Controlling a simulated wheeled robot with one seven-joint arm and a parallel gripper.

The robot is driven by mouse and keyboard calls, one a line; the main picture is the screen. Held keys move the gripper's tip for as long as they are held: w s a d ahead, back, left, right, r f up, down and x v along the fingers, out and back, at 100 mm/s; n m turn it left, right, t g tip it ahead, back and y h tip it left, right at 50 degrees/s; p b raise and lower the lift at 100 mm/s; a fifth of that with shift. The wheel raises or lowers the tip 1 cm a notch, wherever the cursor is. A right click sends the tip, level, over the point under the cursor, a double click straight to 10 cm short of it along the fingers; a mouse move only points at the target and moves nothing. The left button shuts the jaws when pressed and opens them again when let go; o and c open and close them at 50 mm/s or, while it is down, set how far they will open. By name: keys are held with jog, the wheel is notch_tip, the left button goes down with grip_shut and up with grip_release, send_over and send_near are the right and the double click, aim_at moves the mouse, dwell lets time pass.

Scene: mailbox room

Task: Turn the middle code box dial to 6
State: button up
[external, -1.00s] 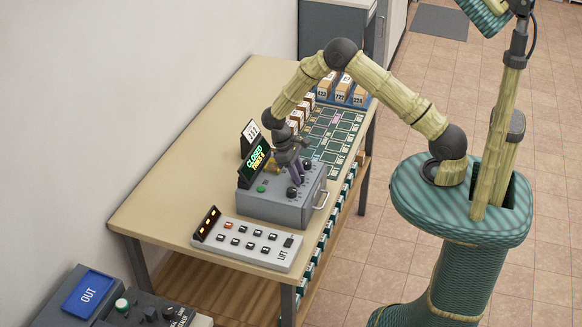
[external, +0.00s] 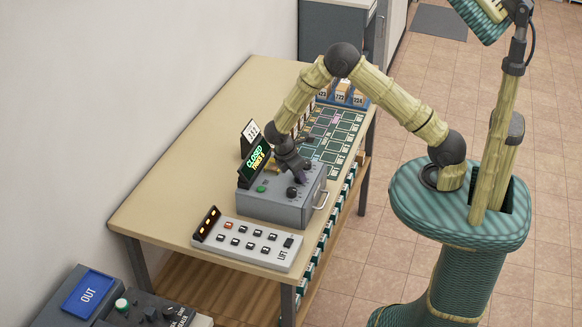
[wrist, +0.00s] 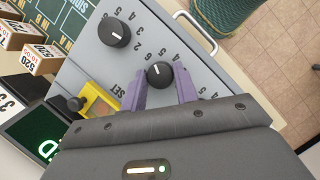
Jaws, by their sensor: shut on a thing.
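The grey code box (external: 270,209) stands on the table. Its small screen (external: 254,164) reads CLOSED and TRIES 3. My gripper (wrist: 161,83) is at the middle dial (wrist: 159,73), with one purple finger on each side, shut on it. The dial has a white pointer line; the number it points to is too small to tell surely. Another black dial (wrist: 115,31) with a white line stands apart from the fingers. In the external view the near dial (external: 292,192) is clear, while my gripper hides most of the middle dial.
A yellow-framed part (wrist: 98,100) and a black knob (wrist: 75,104) lie left of the fingers in the wrist view. The LIFT panel (external: 248,243) is in front of the box. A green grid mat (external: 340,128) and small boxes (external: 341,92) are behind. The box has a side handle (external: 321,200).

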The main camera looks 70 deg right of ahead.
jog(key=shift+n+t, duration=0.5)
jog(key=shift+n, duration=0.6)
jog(key=o, duration=1)
jog(key=b+v, duration=0.1)
jog(key=v, duration=0.4)
jog(key=b+v, duration=0.1)
jog(key=v, duration=0.5)
jog(key=b+v, duration=0.1)
jog(key=v, duration=0.5)
jog(key=shift+w+a+r, duration=0.1)
jog(key=shift+a, duration=0.25)
